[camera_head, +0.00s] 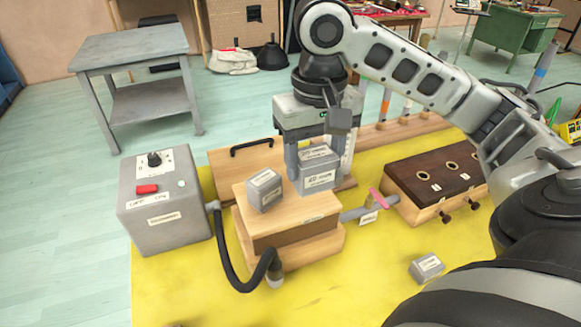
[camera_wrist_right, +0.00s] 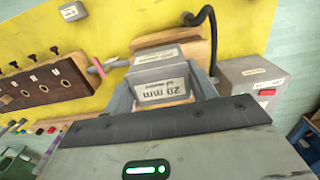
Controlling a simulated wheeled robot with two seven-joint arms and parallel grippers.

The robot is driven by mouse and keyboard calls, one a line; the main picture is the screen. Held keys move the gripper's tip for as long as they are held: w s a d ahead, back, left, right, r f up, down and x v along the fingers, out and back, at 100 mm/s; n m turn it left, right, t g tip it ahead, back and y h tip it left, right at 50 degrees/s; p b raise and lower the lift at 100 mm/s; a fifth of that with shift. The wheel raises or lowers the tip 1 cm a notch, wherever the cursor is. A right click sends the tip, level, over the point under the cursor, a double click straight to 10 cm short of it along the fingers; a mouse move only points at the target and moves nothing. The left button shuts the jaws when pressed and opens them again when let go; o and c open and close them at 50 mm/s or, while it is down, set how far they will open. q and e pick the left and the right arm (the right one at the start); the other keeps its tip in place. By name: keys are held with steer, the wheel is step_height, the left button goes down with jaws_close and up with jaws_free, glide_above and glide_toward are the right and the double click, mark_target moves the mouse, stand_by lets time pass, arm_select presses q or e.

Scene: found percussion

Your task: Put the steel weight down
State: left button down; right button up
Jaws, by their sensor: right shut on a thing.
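My right gripper (camera_head: 318,168) is shut on a grey steel weight (camera_head: 318,176) with a white label. The weight is at the right part of the top of a wooden box (camera_head: 290,226); I cannot tell whether it touches the top. In the right wrist view the held weight (camera_wrist_right: 160,85) shows between the fingers, its label reading "20 mm". A third grey block (camera_head: 427,267) lies on the yellow mat (camera_head: 340,285) at the front right. My left gripper is not in view.
A grey control unit (camera_head: 164,208) with a dial and red switch stands left, its black hose (camera_head: 232,268) curving to the box front. A dark-topped wooden case (camera_head: 437,178) stands right. A pink-handled valve (camera_head: 378,199) lies between. The front mat is mostly clear.

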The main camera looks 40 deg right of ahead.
steer(key=w+d+f, duration=0.2)
steer(key=w+f, duration=0.1)
steer(key=w+d+f, duration=0.2)
steer(key=f, duration=0.2)
steer(key=w+d+f, duration=0.2)
steer(key=w+f, duration=0.1)
steer(key=shift+w+d+f, duration=0.3)
steer(key=shift+w+f, duration=0.05)
steer(key=shift+f, duration=0.5)
steer(key=shift+f, duration=0.15)
steer(key=o, duration=1.2)
steer(key=shift+c, duration=0.2)
step_height(320, 180, up, 12)
